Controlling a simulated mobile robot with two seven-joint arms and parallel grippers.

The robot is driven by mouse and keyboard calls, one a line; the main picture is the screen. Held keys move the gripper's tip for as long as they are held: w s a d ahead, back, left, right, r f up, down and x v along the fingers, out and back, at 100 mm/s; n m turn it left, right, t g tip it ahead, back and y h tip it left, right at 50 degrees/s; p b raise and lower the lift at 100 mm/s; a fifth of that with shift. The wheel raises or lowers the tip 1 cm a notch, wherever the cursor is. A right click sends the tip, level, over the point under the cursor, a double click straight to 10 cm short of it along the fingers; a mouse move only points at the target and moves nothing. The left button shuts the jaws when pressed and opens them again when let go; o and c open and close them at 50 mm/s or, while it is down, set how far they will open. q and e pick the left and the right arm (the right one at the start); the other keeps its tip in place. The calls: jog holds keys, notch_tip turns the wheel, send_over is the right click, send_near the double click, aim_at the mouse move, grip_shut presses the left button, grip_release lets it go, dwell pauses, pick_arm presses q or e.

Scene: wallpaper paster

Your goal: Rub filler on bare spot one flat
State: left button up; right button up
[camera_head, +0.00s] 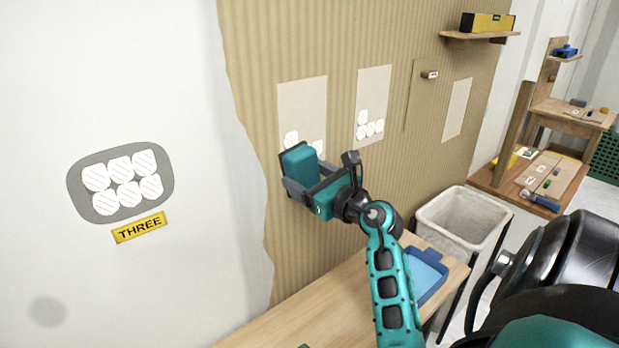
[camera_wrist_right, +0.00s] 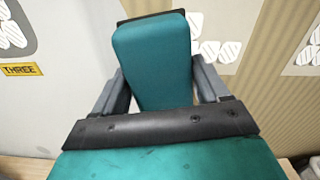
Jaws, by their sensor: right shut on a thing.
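My right gripper (camera_head: 312,178) is shut on a teal block (camera_head: 299,161) with a dark edge. The right wrist view shows the block (camera_wrist_right: 152,60) between the two grey fingers. The block is in front of the lower part of the leftmost pale bare spot (camera_head: 302,103) on the ribbed wall. White hatched filler (camera_head: 291,138) shows there, partly hidden behind the block. Whether the block touches the wall cannot be told. A second bare spot (camera_head: 373,90) to the right also has several filler patches (camera_head: 370,128). No number label shows on these spots. My left gripper is not in view.
A grey patch (camera_head: 78,188) with several white blobs and a yellow THREE sign (camera_head: 139,227) is on the left wall. Below stand a wooden table (camera_head: 300,322) with a blue tray (camera_head: 431,289) and a white bin (camera_head: 463,216). A shelf (camera_head: 481,36) juts out upper right.

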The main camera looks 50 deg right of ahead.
jog(key=shift+w+d, duration=0.15)
jog(key=shift+w, duration=1.3)
jog(key=shift+w+d, duration=0.15)
jog(key=shift+w, duration=1.3)
jog(key=shift+w+d, duration=0.15)
jog(key=shift+w, duration=1.05)
jog(key=shift+w+r, duration=0.1)
jog(key=shift+r, duration=0.05)
dwell(1.8)
jog(key=shift+s+d, duration=0.2)
jog(key=shift+d, duration=1.25)
jog(key=shift+s+d, duration=0.2)
jog(key=shift+d, duration=1.25)
jog(key=shift+s+d, duration=0.15)
jog(key=shift+d, duration=0.75)
jog(key=shift+s+d, duration=0.1)
jog(key=shift+d, duration=0.8)
